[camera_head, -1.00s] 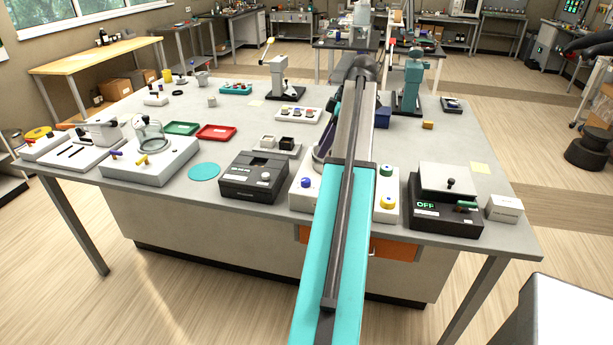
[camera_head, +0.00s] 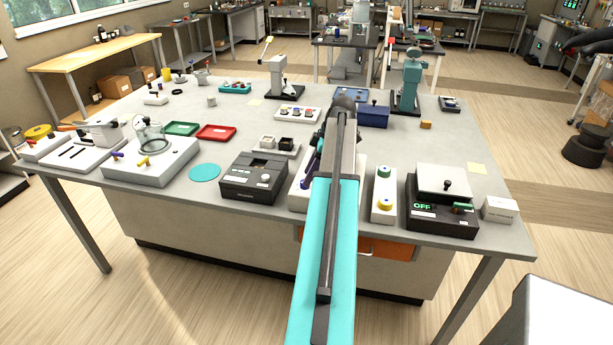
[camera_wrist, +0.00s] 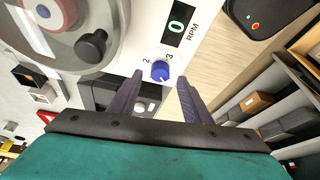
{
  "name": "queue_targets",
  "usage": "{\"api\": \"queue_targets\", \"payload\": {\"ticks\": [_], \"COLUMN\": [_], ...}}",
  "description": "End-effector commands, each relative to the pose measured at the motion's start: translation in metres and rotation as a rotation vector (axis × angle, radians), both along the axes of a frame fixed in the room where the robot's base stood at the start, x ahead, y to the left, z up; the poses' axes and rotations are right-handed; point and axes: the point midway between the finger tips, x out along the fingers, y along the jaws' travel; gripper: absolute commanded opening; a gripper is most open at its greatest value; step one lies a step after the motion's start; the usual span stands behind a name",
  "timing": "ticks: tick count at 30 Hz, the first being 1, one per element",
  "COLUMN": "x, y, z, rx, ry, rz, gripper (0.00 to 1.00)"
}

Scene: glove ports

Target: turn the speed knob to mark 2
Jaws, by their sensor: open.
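The blue speed knob (camera_wrist: 160,71) sits on a white machine panel, with printed marks 2 and 3 beside it. I cannot tell which mark its pointer faces. A display (camera_wrist: 177,27) next to it reads 0 RPM. My gripper (camera_wrist: 160,77) is open, its two purple fingers on either side of the knob in the wrist view, with a gap to each side; contact is not visible. In the head view the white machine (camera_head: 299,198) stands at the table's front edge, and my arm covers most of it and the knob.
A round lid with a black handle (camera_wrist: 92,47) is close to the knob. In the head view, a black device (camera_head: 253,178) stands left, a white two-button box (camera_head: 383,207) right, and a black OFF unit (camera_head: 442,219) farther right. A blue box (camera_head: 373,116) stands behind.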

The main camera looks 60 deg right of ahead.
Motion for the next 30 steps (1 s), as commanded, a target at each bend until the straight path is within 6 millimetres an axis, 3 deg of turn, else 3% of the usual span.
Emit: {"api": "queue_targets", "payload": {"ticks": [9, 20, 27, 30], "x": [0.008, 0.009, 0.01, 0.01], "y": [0.005, 0.005, 0.006, 0.006], "z": [-0.02, -0.023, -0.022, -0.022], "rx": [0.0, 0.0, 0.0, 0.0], "ry": [0.0, 0.0, 0.0, 0.0], "rz": [0.001, 0.001, 0.003, 0.002], "gripper": [0.45, 0.45, 0.06, 0.04]}}
